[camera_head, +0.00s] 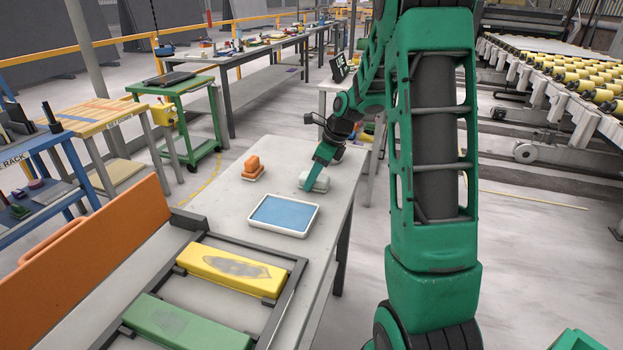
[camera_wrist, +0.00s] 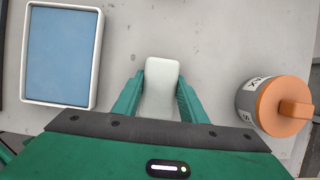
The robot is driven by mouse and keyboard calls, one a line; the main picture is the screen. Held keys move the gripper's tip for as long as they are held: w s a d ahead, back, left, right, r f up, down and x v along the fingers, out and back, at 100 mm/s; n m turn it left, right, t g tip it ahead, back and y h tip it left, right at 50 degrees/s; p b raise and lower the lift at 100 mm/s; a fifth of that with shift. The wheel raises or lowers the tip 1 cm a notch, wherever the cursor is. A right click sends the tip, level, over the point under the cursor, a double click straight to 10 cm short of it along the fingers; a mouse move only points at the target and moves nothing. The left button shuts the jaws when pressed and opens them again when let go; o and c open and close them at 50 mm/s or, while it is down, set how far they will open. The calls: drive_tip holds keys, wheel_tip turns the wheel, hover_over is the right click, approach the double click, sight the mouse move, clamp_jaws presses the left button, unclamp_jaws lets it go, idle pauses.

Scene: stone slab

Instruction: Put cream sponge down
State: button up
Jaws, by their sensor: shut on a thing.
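The cream sponge (camera_wrist: 160,88) is a pale rounded block between the two green fingers of my gripper (camera_wrist: 158,98) in the wrist view. My gripper is shut on it. In the head view the pale sponge (camera_head: 317,183) shows at the tip of my gripper (camera_head: 309,184), at the right part of the grey table (camera_head: 222,200). I cannot tell whether its underside touches the tabletop.
A white tray with a blue inside (camera_head: 284,232) lies nearer on the table; its rim (camera_wrist: 98,60) is left in the wrist view. A grey canister with an orange lid (camera_wrist: 272,106) is right. Bare tabletop surrounds the sponge.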

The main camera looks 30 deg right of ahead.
drive_tip(key=shift+f, duration=0.1)
drive_tip(key=o, duration=1.1)
drive_tip(key=v, duration=1.1)
drive_tip(key=s+a+f+n+g+h, duration=0.1)
drive_tip(key=s+a+n, duration=0.2)
drive_tip(key=s+n, duration=0.8)
drive_tip(key=s+a+f+n+g+h, duration=0.1)
drive_tip(key=s+a+n, duration=0.3)
drive_tip(key=s+n, duration=0.7)
drive_tip(key=s+g, duration=0.1)
drive_tip(key=s, duration=1)
drive_tip(key=shift+s+a+f+h, duration=0.15)
drive_tip(key=shift+s+f+h, duration=0.05)
drive_tip(key=shift+h, duration=0.1)
